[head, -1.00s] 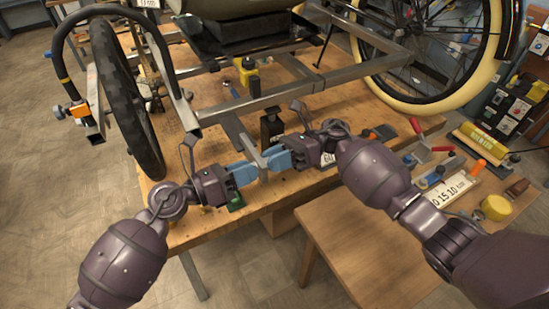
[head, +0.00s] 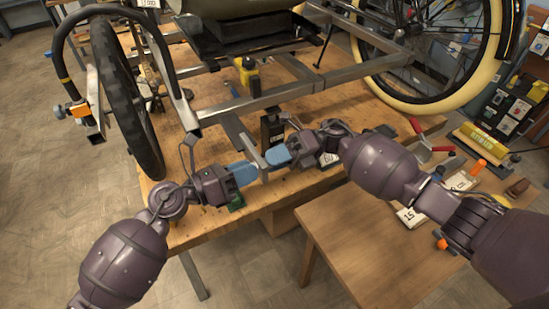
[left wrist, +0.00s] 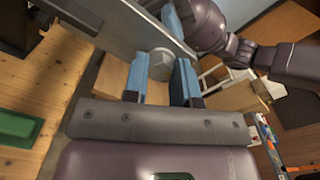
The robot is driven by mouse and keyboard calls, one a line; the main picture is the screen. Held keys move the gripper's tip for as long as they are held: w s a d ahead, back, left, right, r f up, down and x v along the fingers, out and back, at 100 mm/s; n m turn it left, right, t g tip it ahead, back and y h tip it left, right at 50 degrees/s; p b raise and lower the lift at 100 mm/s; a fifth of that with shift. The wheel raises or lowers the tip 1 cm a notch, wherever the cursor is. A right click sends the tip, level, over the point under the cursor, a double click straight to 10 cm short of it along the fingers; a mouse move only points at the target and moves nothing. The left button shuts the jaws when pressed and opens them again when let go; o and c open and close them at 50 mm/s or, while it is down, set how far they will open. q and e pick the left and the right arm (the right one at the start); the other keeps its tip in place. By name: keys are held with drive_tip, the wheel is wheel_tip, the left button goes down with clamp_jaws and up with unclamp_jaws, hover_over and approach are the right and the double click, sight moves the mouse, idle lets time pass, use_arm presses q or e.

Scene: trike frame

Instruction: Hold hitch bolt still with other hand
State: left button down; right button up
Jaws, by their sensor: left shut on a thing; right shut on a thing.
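The hitch bolt's hex head (left wrist: 161,66) shows in the left wrist view against a flat grey metal plate (left wrist: 125,32). My left gripper (left wrist: 159,78) has its blue fingers on either side of the bolt head and is shut on it. In the head view my left gripper (head: 254,171) is at the left side of the upright plate (head: 252,149). My right gripper (head: 269,157) is at the plate's opposite side, with its blue fingers closed. What it grips is hidden by the fingers and plate.
The trike frame's grey tubes (head: 250,104) are just behind the grippers. A black block (head: 272,128) stands close behind the plate. A lower table (head: 350,235) is at front right, mostly clear.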

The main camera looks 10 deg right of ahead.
drive_tip(key=shift+w+d+m, duration=0.1)
drive_tip(key=shift+w+m, duration=0.05)
drive_tip(key=shift+m, duration=4.45)
drive_tip(key=o, duration=0.9)
drive_tip(key=v, duration=1.2)
